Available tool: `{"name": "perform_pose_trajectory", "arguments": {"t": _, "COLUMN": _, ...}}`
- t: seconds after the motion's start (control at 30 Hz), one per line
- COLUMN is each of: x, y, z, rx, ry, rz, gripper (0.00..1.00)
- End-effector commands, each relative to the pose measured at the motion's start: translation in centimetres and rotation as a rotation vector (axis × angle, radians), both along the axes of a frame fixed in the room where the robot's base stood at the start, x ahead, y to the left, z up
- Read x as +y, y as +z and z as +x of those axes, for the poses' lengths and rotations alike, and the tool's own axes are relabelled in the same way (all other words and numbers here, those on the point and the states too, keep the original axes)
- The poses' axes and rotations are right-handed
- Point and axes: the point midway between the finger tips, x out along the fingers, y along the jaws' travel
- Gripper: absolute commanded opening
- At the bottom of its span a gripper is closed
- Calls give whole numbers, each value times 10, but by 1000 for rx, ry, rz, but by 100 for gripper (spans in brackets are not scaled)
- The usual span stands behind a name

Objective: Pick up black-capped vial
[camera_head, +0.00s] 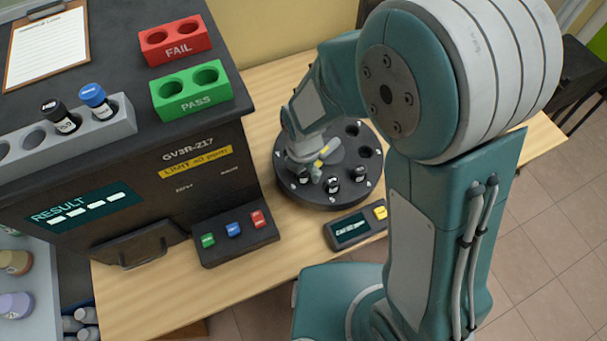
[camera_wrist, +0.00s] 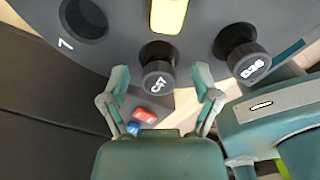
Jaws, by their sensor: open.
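A black-capped vial marked C47 (camera_wrist: 158,77) stands in the round dark carousel (camera_head: 300,196). In the wrist view it lies between the two spread fingers of my gripper (camera_wrist: 160,84), with a gap on each side. A second black-capped vial, its mark looking like B36 (camera_wrist: 243,57), stands to its right in the carousel. In the head view two black-capped vials (camera_head: 331,185) (camera_head: 361,173) show at the carousel's near side. My gripper is open and empty over the carousel; its fingertips are hard to make out in the head view.
A grey rack (camera_head: 90,134) on the dark analyser holds one black-capped and one blue-capped vial. Empty red FAIL (camera_head: 175,50) and green PASS (camera_head: 195,102) blocks stand behind it. A small display box (camera_head: 350,231) sits near the carousel. Carousel hole 7 (camera_wrist: 84,18) is empty.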

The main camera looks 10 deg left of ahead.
Motion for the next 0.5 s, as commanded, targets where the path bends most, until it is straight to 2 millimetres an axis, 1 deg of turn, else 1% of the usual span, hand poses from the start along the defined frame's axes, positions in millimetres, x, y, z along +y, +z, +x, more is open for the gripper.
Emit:
{"name": "perform_pose_trajectory", "arguments": {"t": 0.2, "x": 0, "y": -1, "z": 0, "rx": 0, "ry": 0, "rz": 1, "gripper": 80}}
{"name": "perform_pose_trajectory", "arguments": {"t": 0.23, "x": -1, "y": -1, "z": 0, "rx": -1, "ry": 0, "rz": 2, "gripper": 71}}
{"name": "perform_pose_trajectory", "arguments": {"t": 0.27, "x": -1, "y": -1, "z": 0, "rx": -1, "ry": 0, "rz": 2, "gripper": 58}}
{"name": "perform_pose_trajectory", "arguments": {"t": 0.3, "x": -2, "y": -1, "z": 0, "rx": 0, "ry": 0, "rz": 2, "gripper": 40}}
{"name": "perform_pose_trajectory", "arguments": {"t": 0.4, "x": -2, "y": -1, "z": 0, "rx": 0, "ry": 0, "rz": 3, "gripper": 0}}
{"name": "perform_pose_trajectory", "arguments": {"t": 0.5, "x": -1, "y": -1, "z": 0, "rx": -1, "ry": 0, "rz": 2, "gripper": 0}}
